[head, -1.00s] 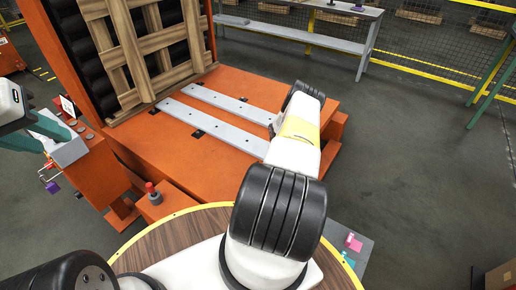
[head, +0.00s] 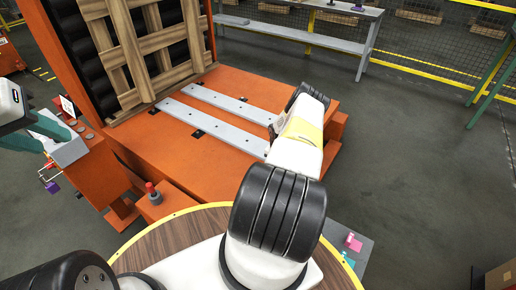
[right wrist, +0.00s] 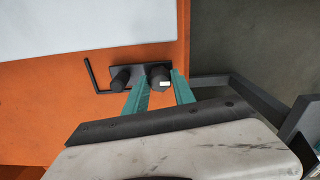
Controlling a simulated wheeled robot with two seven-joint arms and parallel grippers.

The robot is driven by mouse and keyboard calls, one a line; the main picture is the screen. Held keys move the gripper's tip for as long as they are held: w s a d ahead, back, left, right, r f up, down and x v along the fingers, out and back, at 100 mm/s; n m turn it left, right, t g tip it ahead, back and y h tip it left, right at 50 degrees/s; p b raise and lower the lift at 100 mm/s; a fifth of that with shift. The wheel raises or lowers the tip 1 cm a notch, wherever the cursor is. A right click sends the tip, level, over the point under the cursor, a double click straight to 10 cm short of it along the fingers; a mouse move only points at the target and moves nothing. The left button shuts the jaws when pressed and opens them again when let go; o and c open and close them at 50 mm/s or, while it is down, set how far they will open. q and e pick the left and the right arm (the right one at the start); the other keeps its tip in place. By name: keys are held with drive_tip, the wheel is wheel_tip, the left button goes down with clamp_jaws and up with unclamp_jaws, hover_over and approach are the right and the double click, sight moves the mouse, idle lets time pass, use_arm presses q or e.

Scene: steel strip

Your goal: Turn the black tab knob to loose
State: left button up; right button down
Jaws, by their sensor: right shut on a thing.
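In the right wrist view, a black knob (right wrist: 159,77) with a small white mark stands on a dark plate (right wrist: 138,71) fixed to the orange platform. My right gripper (right wrist: 164,85) has its green fingers on either side of this knob and is shut on it. A second, smaller black knob (right wrist: 121,79) stands just left of it, outside the fingers. The head view hides these knobs and my right gripper behind my right arm.
A bent dark rod (right wrist: 93,76) sticks out left of the plate. A grey bracket (right wrist: 255,95) lies right of my right gripper. The orange platform (head: 215,170) carries grey strips (head: 215,127) and a wooden pallet (head: 150,50). A red button (head: 150,188) stands at its near corner.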

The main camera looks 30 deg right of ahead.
drive_tip(key=shift+n, duration=0.4)
drive_tip(key=c, duration=1.1)
unclamp_jaws()
drive_tip(key=shift+o, duration=0.2)
drive_tip(key=shift+r, duration=3.9)
